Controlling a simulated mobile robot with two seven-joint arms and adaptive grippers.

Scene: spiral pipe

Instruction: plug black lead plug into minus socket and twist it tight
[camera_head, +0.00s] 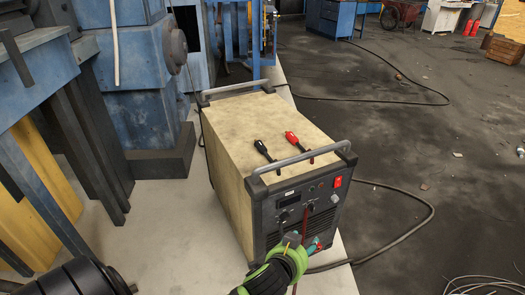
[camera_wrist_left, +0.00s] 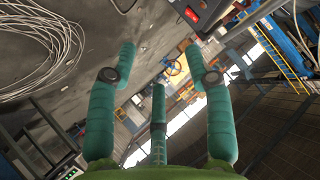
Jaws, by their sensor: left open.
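The power unit (camera_head: 262,140) is a beige box with a dark front panel. A black-handled plug (camera_head: 265,152) and a red-handled plug (camera_head: 297,142) lie on its top near the front handle; I cannot tell whether the black one is the black lead plug. My left gripper (camera_head: 307,247), with green and teal parts, is low in front of the panel and partly covers it. In the left wrist view its teal fingers (camera_wrist_left: 162,65) are spread, with nothing between them. I cannot make out the minus socket; the lower panel is partly hidden. My right gripper is not in view.
The panel has a red switch (camera_head: 337,182), knobs and a small display. A dark red lead (camera_head: 305,225) hangs down the front. A dark cable (camera_head: 405,238) runs over the floor at right. Blue machinery (camera_head: 128,70) stands at left. Wire coils (camera_head: 485,285) lie at lower right.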

